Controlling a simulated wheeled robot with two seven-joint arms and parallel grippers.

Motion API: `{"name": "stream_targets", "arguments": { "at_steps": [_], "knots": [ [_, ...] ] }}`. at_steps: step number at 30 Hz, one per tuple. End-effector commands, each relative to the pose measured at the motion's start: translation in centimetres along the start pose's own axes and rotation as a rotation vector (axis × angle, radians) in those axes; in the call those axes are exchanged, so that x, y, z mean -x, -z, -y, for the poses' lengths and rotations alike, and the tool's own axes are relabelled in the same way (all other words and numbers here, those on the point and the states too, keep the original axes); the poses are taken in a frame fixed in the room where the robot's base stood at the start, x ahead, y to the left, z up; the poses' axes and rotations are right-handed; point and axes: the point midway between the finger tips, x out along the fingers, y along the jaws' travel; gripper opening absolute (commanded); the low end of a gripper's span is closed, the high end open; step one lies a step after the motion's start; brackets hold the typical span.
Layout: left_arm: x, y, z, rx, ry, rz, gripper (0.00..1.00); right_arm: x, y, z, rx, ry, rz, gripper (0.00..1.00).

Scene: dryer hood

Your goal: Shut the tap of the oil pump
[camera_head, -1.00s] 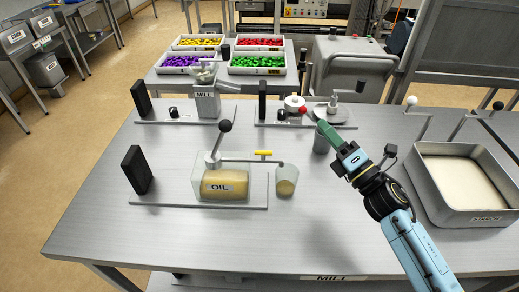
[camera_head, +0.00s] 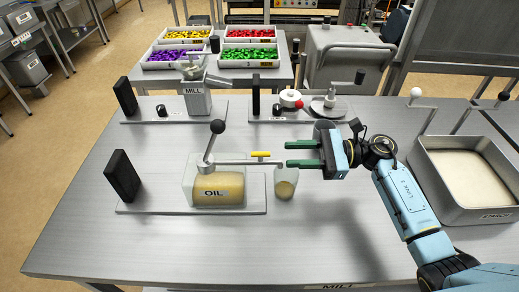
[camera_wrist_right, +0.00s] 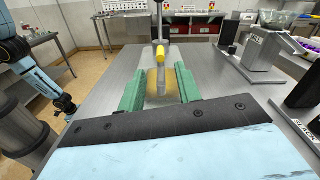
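The oil pump (camera_head: 216,187) is a clear tank labelled OIL with amber oil and a black-knobbed lever (camera_head: 217,127). Its thin outlet pipe runs right and carries the yellow tap handle (camera_head: 261,153), which looks parallel to the pipe. A clear cup (camera_head: 286,183) with some oil stands below the pipe's end. My right gripper (camera_head: 288,154) is open and empty, its green fingers pointing left at the pipe's end, right of the tap. In the right wrist view the yellow handle (camera_wrist_right: 157,58) shows ahead between the fingers. My left gripper does not show clearly.
A black block (camera_head: 122,176) stands left of the tank. The mill (camera_head: 197,103) and a second device with a red knob (camera_head: 299,104) stand behind. A metal tray labelled STARCH (camera_head: 491,217) is at the right. The table's front is clear.

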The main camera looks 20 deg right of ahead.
Motion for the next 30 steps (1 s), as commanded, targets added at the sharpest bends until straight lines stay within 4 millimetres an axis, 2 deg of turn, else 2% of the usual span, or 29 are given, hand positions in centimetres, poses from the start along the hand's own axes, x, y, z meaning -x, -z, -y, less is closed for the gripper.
{"name": "stream_targets", "arguments": {
  "at_steps": [1,6,12,18,25,26,30],
  "knots": [
    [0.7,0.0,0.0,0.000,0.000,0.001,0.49,-1.3,-0.5,0.1,0.000,-0.002,0.006,0.34],
    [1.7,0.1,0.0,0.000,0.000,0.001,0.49,-4.8,-0.4,0.1,-0.002,0.000,0.005,0.34],
    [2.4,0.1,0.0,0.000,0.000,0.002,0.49,-7.7,-0.2,0.1,-0.002,0.002,0.003,0.34],
    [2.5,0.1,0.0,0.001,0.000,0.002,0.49,-8.7,-0.1,0.0,-0.002,0.001,0.001,0.34],
    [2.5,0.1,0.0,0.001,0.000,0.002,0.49,-8.8,0.0,0.0,-0.002,0.002,0.001,0.34],
    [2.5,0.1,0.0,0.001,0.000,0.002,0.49,-8.8,0.0,0.0,-0.002,0.002,0.001,0.33],
    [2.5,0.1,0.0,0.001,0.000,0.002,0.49,-8.7,0.0,0.0,-0.002,0.002,0.001,0.14]
  ]
}}
